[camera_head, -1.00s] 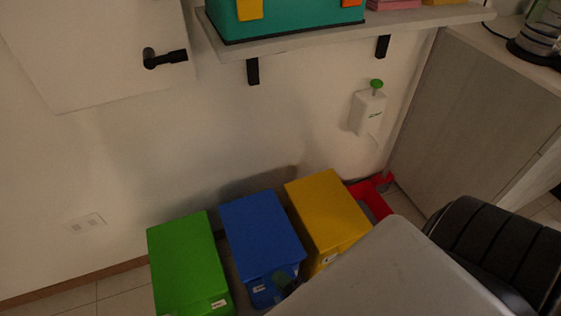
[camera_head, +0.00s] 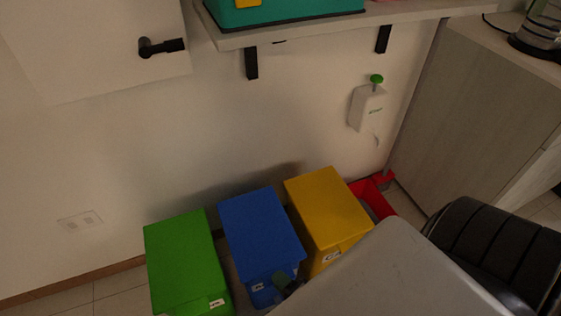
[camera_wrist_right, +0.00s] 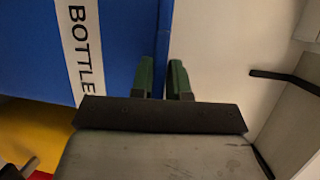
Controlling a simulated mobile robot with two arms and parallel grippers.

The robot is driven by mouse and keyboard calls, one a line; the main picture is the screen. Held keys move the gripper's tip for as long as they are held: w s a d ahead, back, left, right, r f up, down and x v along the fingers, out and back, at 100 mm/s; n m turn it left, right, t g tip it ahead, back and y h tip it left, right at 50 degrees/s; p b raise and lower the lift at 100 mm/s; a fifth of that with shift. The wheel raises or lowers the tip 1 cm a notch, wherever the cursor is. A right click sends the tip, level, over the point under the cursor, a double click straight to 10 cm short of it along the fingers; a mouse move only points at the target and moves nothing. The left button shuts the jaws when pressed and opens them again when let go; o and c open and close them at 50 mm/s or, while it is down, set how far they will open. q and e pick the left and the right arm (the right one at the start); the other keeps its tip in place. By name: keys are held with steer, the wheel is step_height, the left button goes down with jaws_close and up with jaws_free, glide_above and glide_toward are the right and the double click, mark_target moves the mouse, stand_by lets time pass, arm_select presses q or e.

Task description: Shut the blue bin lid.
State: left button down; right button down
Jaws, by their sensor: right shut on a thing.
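The blue bin (camera_head: 260,228) stands between a green bin and a yellow bin, and its lid looks down flat on top. My right gripper (camera_head: 287,279) is at the front edge of the blue bin, partly hidden by my grey arm. In the right wrist view, the blue bin (camera_wrist_right: 110,30) fills the upper left with a white label reading "BOTTLE". The green fingers of the right gripper (camera_wrist_right: 164,75) sit close together, shut on the darker blue lid rim (camera_wrist_right: 163,30). My left gripper is not in view.
The green bin (camera_head: 183,255) stands left and the yellow bin (camera_head: 328,208) right. An open red bin (camera_head: 388,184) is beyond the yellow one. A wall shelf (camera_head: 310,32) with brackets is above, and a wooden cabinet (camera_head: 460,120) is at the right.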

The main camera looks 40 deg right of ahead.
steer(key=c, duration=1.5)
jaws_free()
steer(key=shift+s+a+f, duration=0.15)
steer(key=shift+f, duration=0.25)
steer(key=o, duration=0.3)
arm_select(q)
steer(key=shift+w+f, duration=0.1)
arm_select(e)
steer(key=shift+o, duration=0.2)
steer(key=shift+r, duration=0.1)
